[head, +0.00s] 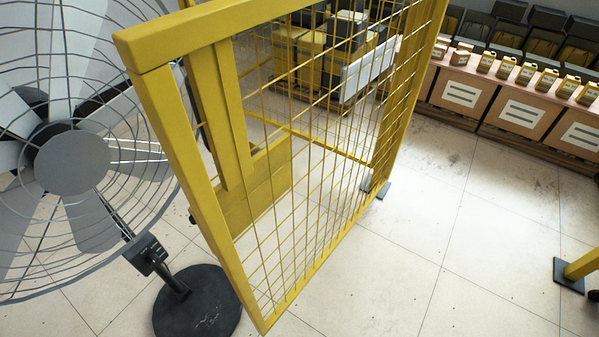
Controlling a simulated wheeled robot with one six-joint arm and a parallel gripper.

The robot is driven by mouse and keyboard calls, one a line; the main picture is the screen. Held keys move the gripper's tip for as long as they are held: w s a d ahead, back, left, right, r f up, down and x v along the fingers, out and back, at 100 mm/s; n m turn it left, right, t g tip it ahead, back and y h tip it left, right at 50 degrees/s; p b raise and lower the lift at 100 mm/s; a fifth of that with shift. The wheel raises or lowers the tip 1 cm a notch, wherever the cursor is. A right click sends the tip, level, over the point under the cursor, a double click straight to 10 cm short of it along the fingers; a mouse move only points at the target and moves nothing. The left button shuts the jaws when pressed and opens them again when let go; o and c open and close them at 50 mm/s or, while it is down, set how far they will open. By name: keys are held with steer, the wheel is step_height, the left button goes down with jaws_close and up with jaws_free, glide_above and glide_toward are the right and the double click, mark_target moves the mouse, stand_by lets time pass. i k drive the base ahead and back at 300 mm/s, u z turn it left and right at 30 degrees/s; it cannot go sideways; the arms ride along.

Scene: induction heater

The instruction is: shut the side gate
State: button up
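The side gate (205,215) is a yellow frame filled with wire mesh. It stands upright in the middle of the head view, with its near edge towards me at the left. Its far edge is at a yellow post on a dark floor plate (377,188). A second yellow post (585,264) on a dark floor plate shows at the right edge. A wide gap of bare floor lies between this post and the gate, so the gate stands open. A latch or handle cannot be made out clearly. My gripper is not in view.
A large fan (72,163) on a round black base (197,303) stands close to the gate's left side. Loaded pallets (345,75) stand behind the mesh. Boxes with yellow canisters (527,75) line the back right. The floor (460,230) right of the gate is clear.

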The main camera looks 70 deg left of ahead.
mark_target(201, 34)
steer(key=u, duration=1.8)
steer(key=k, duration=0.5)
steer(key=u, duration=0.9)
steer(key=i, duration=0.65)
steer(key=z, duration=0.25)
